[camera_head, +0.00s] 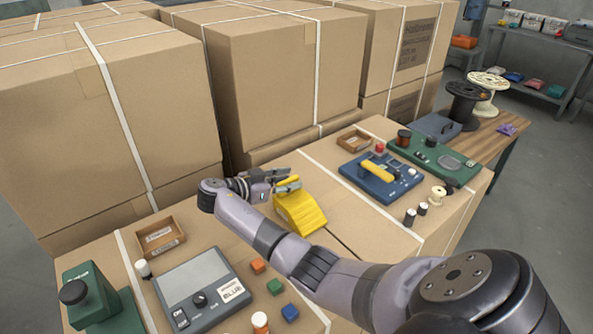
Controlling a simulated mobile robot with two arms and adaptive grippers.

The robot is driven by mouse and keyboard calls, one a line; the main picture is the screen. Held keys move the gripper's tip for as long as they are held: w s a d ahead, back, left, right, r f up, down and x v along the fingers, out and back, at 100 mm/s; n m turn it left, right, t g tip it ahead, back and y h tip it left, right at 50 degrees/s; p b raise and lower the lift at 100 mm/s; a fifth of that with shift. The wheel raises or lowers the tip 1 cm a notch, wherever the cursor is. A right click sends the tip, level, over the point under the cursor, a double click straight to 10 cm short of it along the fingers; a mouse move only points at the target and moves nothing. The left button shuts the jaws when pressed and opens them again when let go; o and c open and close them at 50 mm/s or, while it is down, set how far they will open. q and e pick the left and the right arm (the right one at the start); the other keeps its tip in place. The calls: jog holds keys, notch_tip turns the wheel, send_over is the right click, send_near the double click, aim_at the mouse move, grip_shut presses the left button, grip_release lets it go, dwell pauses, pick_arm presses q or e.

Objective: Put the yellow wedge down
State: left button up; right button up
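My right arm reaches in from the lower right, and my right gripper (290,184) is at the wedge's far upper end. Its fingers appear closed on that end; the contact is small and partly hidden. The wedge's underside is hidden, so I cannot tell whether it touches the box. My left gripper is not in view.
A grey scale-like device (200,285), a small wooden tray (160,237) and colored blocks (275,287) lie on the near box. A blue device with a yellow handle (381,178) and a green board (437,158) are to the right. Tall boxes (262,75) stand behind.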

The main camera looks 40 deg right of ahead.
jog(key=shift+d+f, duration=0.1)
jog(key=shift+d, duration=0.15)
jog(key=shift+a, duration=0.15)
jog(key=shift+c, duration=0.9)
grip_shut()
